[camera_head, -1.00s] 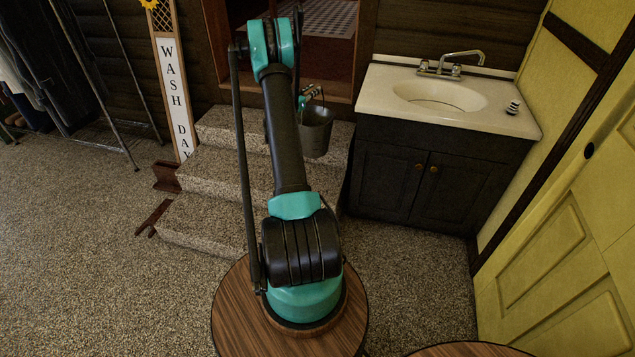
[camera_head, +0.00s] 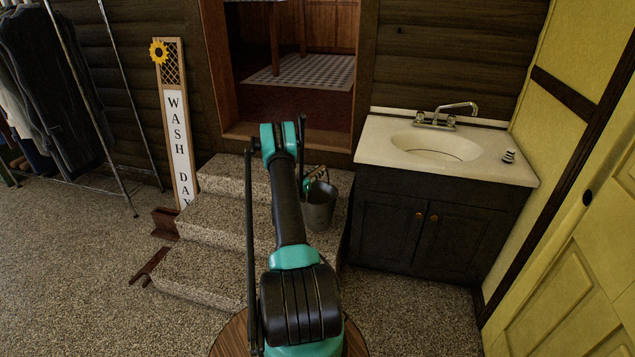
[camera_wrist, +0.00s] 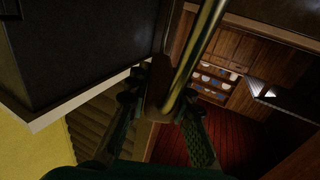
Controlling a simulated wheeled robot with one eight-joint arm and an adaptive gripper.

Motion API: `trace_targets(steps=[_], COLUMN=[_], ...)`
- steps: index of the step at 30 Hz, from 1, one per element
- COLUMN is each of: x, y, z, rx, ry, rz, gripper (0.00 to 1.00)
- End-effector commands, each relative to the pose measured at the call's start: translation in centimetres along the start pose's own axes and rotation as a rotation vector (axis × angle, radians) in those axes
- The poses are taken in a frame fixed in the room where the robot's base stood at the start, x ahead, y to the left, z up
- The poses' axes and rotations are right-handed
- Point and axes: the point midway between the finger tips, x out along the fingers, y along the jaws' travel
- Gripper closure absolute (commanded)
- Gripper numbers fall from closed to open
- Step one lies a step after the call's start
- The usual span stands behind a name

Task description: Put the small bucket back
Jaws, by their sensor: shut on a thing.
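The small bucket (camera_head: 319,209) is grey metal and hangs upright in the head view, in front of the right side of the carpeted steps. My gripper (camera_head: 314,178) is at the bucket's top, partly hidden behind my arm. In the wrist view my gripper (camera_wrist: 160,100) has its two fingers closed in around a brownish piece, with a brassy rod (camera_wrist: 203,45) rising past it. That piece looks like part of the bucket or its handle; the view is dark. I cannot tell whether the bucket's bottom touches a step.
Carpeted steps (camera_head: 205,215) lead up to a doorway (camera_head: 300,65). A dark cabinet (camera_head: 425,215) with a white sink top (camera_head: 500,172) stands close to the bucket's right. A "WASH DAY" sign (camera_head: 177,130) leans left of the steps. Open carpet (camera_head: 80,270) lies at left.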

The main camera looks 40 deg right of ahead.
Motion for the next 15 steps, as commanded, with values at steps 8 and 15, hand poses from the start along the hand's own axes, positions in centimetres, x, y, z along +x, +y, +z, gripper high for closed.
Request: trace_targets(steps=[8,15], x=[0.0,0.0], y=[0.0,0.0], z=[1.7,4.5], rx=[-0.001,-0.001], ry=[0.001,0.001], rz=[0.000,0.000], gripper=[1.00,1.00])
